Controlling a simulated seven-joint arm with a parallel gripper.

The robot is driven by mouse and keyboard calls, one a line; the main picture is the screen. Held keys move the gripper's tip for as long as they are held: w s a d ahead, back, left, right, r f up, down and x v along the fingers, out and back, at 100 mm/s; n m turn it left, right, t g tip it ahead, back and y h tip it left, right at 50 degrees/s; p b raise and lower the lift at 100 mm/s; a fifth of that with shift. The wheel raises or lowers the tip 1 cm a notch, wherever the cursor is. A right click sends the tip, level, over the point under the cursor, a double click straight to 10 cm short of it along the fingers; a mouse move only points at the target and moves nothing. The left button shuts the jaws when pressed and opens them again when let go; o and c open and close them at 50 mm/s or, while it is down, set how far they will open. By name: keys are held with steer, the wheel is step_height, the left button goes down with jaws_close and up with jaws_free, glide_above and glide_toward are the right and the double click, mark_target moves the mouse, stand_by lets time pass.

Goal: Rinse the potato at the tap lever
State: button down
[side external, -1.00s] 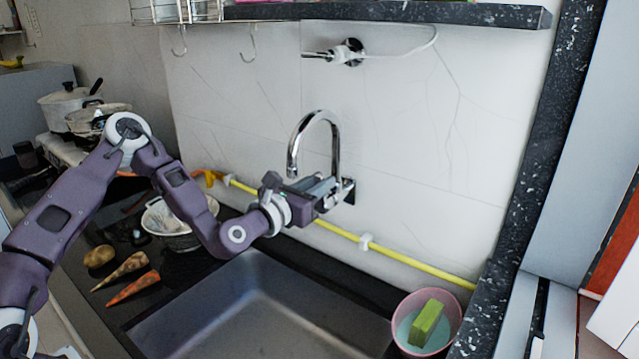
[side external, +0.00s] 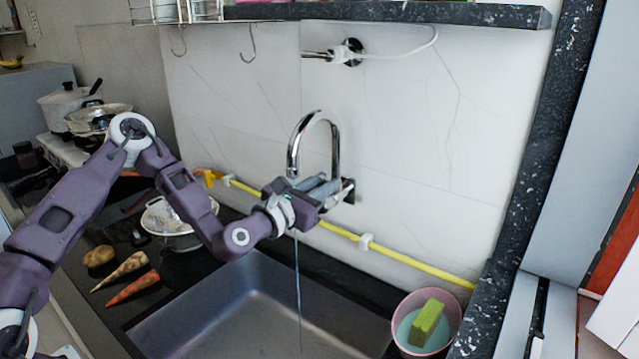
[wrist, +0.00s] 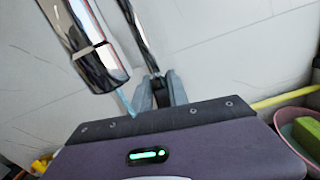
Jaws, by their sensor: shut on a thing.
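The potato (side external: 99,256) lies on the dark counter left of the sink, beside a parsnip and a carrot, well away from my gripper. The chrome tap (side external: 318,118) curves out from the wall, and its spout (wrist: 100,65) shows large in the wrist view. My gripper (side external: 328,188) is at the tap's base, shut on the tap lever, which the fingers mostly hide. In the wrist view the fingers (wrist: 163,92) are close together.
The sink basin (side external: 255,325) is empty apart from the water. A pink bowl (side external: 400,337) with a green sponge (side external: 426,322) stands at its right. A yellow pipe (side external: 400,254) runs along the wall.

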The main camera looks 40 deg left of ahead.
steer(key=shift+d+f+m, duration=0.2)
steer(key=shift+d+m, duration=0.25)
steer(key=shift+m, duration=0.45)
steer(key=c, duration=1.3)
jaws_free()
